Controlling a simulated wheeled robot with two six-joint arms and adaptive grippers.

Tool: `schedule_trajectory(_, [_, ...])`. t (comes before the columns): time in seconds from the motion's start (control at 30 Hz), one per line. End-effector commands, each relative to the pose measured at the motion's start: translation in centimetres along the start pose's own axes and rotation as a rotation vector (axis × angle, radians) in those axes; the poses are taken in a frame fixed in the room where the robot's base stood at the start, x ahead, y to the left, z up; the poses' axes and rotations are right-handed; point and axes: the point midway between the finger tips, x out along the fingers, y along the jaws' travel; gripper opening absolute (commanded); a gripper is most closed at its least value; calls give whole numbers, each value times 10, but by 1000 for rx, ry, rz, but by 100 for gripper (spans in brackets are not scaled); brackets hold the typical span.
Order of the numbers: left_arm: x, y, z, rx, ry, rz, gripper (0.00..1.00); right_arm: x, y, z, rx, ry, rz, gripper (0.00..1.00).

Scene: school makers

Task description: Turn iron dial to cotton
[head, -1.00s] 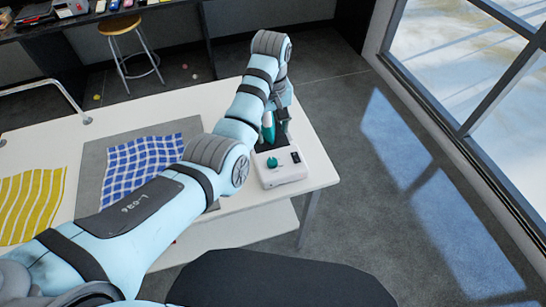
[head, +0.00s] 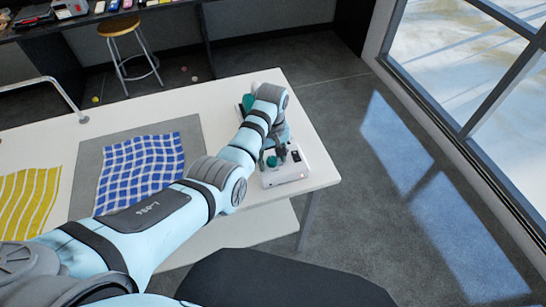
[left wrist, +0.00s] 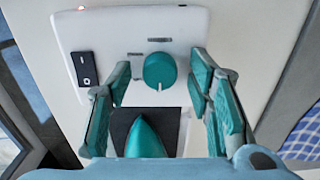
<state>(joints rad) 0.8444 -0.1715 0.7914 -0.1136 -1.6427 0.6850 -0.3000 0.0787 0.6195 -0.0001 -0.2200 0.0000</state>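The white iron station (head: 290,178) stands at the right end of the table. Its teal round dial (left wrist: 159,68) has a pale pointer mark toward the bottom of the left wrist view; the dial also shows in the head view (head: 271,161). Marks around the dial are too small to read. My left gripper (left wrist: 161,78) is open, with one finger on each side of the dial and gaps between. The teal iron (left wrist: 145,140) rests on a dark plate beside the dial; my arm partly hides it in the head view (head: 247,103). My right gripper is not in view.
A black rocker switch (left wrist: 84,68) and a lit red lamp (left wrist: 82,8) are on the station. A blue checked cloth (head: 140,172) lies on a grey mat, with a yellow striped cloth (head: 28,203) further left. Windows stand beyond the floor at right.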

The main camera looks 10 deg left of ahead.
Motion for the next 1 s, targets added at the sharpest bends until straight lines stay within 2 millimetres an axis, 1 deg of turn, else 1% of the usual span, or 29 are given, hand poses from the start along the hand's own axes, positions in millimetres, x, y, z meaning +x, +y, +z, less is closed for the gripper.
schedule_trajectory(0.03, [-1, 0, 0, 0, 0, 0, 37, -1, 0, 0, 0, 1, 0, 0])
schedule_trajectory(0.2, [-1, 0, 0, 0, 0, 0, 9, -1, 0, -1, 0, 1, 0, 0])
schedule_trajectory(0.27, [-1, 0, 0, 0, 0, 0, 0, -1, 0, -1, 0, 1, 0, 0])
schedule_trajectory(0.5, [-1, 0, 0, 14, 0, 0, 0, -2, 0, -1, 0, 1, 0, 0])
schedule_trajectory(0.67, [-2, 0, 0, 63, 0, 0, 0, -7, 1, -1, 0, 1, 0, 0])
schedule_trajectory(0.87, [-4, 0, 0, 183, 0, 0, 0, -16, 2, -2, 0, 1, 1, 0])
schedule_trajectory(1.0, [-4, 0, 0, 302, 0, 0, 0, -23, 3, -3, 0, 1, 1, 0])
